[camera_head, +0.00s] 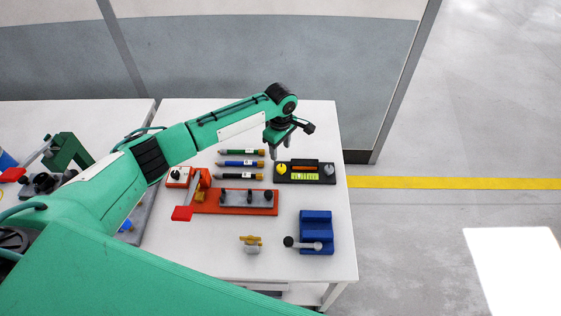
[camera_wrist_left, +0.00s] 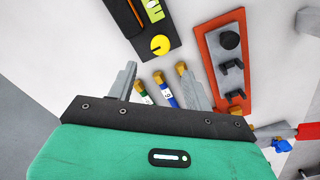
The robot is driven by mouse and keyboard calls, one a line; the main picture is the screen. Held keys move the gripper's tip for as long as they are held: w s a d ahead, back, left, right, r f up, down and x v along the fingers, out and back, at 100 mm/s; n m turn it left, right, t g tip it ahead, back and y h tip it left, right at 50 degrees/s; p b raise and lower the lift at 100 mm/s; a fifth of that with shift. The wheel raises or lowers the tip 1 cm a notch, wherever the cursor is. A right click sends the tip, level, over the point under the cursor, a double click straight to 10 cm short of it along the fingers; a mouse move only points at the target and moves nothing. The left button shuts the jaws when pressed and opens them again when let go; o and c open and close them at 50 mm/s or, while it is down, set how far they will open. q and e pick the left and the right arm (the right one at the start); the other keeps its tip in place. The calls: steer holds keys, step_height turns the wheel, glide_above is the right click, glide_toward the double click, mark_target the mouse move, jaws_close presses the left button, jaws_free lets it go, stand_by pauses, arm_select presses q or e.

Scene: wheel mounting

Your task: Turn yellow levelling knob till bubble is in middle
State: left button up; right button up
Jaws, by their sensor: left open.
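The yellow levelling knob (camera_head: 281,169) sits at the left end of a black level block (camera_head: 318,180); it also shows in the left wrist view (camera_wrist_left: 160,45). A yellow-green bubble vial (camera_head: 305,177) lies in the block to the right of the knob. It is partly cut off at the top of the left wrist view (camera_wrist_left: 153,10), and the bubble's place is too small to tell. My left gripper (camera_head: 280,153) is open and empty above the block, close to the knob. In the left wrist view its fingers (camera_wrist_left: 157,70) point toward the knob, apart from it.
Several coloured pens (camera_head: 240,164) lie left of the block. An orange fixture (camera_head: 265,210) with grey and black parts sits in front, with a red-handled part (camera_head: 182,213). A blue vise-like block (camera_head: 315,222) and a small brass-coloured piece (camera_head: 250,240) are nearer the front edge.

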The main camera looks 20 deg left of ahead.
mark_target(280, 166)
arm_select(q)
step_height(280, 166, down, 9)
steer(key=shift+r+p, duration=0.2)
steer(key=shift+p, duration=0.25)
steer(key=c, duration=1)
